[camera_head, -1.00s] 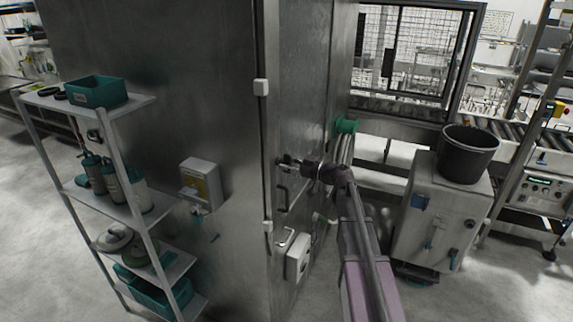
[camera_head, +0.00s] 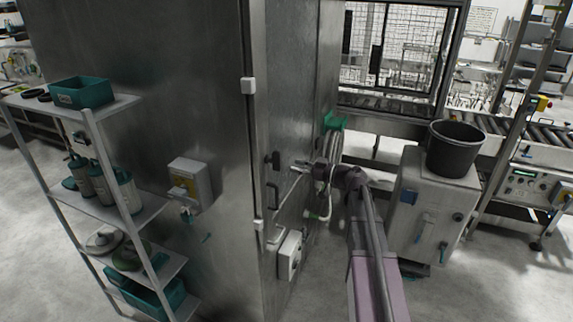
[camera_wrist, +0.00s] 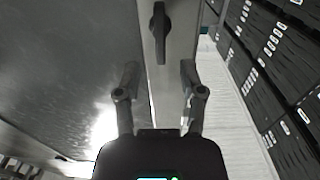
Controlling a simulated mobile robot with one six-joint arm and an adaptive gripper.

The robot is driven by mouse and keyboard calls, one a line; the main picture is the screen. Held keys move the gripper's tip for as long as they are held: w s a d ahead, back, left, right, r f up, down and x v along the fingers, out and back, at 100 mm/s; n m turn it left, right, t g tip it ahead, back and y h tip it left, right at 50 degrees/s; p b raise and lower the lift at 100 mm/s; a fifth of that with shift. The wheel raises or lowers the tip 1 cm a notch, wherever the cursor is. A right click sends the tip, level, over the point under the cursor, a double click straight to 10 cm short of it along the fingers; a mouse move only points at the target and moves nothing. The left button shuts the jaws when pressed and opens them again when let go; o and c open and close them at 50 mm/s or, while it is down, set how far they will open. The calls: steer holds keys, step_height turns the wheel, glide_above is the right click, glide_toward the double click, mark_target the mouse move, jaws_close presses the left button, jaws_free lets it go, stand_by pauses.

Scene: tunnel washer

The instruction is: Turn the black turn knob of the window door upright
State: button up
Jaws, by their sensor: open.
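The black turn knob (camera_head: 276,160) sits on the narrow metal door face (camera_head: 283,110) of the tall cabinet in the head view. Its long side looks about upright there. In the wrist view the knob (camera_wrist: 158,30) is a dark elongated handle running lengthwise up the picture, on a pale metal strip. My gripper (camera_head: 299,165) is just right of the knob, apart from it. In the wrist view my gripper (camera_wrist: 159,68) is open and empty, and the knob lies beyond its fingertips, about centred between them. I cannot make out a window in this door.
A black handle (camera_head: 272,198) is below the knob, and a white box (camera_head: 290,256) lower down. A grey cabinet with a black bucket (camera_head: 455,148) stands at right. A shelf rack (camera_head: 120,165) stands left. Floor is free at lower right.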

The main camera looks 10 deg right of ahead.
steer(key=shift+v, duration=2.2)
steer(key=s+a+f+m+g+h+b, duration=0.2)
steer(key=s+a+f+g+h+b, duration=0.25)
steer(key=f, duration=0.45)
steer(key=s+a+f+m+g+h+b, duration=0.1)
steer(key=s+a+f+m+g, duration=0.15)
steer(key=s+a+f, duration=0.6)
steer(key=s+d+f+m+g+h+b, duration=0.2)
steer(key=s+f+m+h+b, duration=0.3)
steer(key=s+f+h, duration=0.4)
step_height(320, 180, down, 3)
steer(key=shift+d+f+m+g, duration=0.1)
steer(key=shift+d+m+g, duration=0.3)
steer(key=shift+m+g, duration=0.4)
